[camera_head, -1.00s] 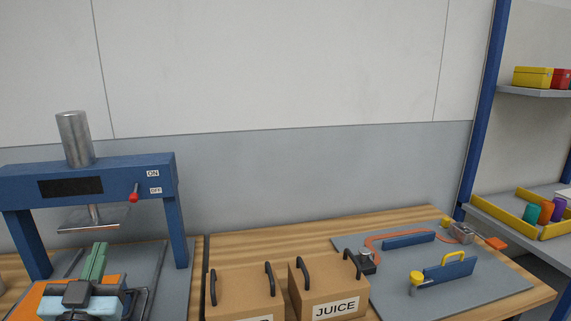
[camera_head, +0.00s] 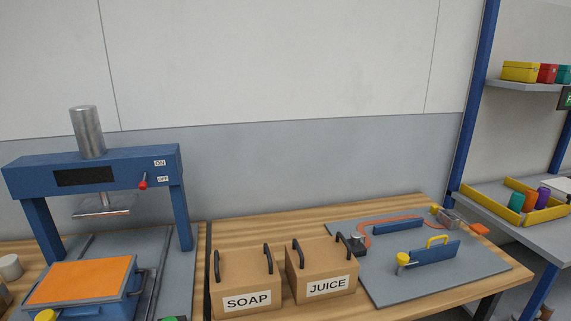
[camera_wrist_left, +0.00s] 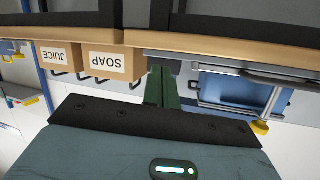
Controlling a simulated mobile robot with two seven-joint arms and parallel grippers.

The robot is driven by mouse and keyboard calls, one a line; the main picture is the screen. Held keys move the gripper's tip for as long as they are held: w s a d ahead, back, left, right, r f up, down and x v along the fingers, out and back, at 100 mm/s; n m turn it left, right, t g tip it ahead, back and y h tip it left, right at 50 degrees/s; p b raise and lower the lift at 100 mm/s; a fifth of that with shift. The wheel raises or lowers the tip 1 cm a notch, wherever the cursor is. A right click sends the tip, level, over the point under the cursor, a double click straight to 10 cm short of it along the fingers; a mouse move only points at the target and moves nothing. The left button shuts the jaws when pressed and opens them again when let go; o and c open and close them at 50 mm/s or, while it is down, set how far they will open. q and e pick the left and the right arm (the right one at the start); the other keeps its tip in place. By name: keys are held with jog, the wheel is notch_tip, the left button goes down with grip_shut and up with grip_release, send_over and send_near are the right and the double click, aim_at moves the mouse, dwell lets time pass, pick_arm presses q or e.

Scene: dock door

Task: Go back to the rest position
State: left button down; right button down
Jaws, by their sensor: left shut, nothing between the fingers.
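My left gripper (camera_wrist_left: 160,88) shows in the left wrist view as two green fingers pressed together, with nothing between them. It is clear of the boxes and the press in that picture. The head view does not show it. My right gripper is in neither view.
A blue press (camera_head: 95,178) stands at the left with an orange-topped tray (camera_head: 88,280) in front. A SOAP box (camera_head: 247,280) and a JUICE box (camera_head: 322,272) sit side by side on the wooden bench (camera_head: 285,232). A grey board (camera_head: 420,275) lies to their right. Shelves stand far right.

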pick_arm(q)
jog(key=s+d+f+g+h, duration=0.1)
jog(key=s+d+f+g, duration=0.1)
jog(key=s+f, duration=0.4)
jog(key=s+d+f+g+p, duration=0.1)
jog(key=s+d+f+g, duration=0.2)
jog(key=s, duration=1.2)
notch_tip(320, 180, down, 4)
jog(key=shift+d+r+g+h, duration=0.15)
jog(key=shift+d+g+h, duration=0.1)
jog(key=shift+g+h, duration=0.15)
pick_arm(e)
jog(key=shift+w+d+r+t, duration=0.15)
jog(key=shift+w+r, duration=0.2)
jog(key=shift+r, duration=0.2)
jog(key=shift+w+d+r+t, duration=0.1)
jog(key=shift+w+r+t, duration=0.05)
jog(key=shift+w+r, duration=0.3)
pick_arm(q)
jog(key=shift+s, duration=0.1)
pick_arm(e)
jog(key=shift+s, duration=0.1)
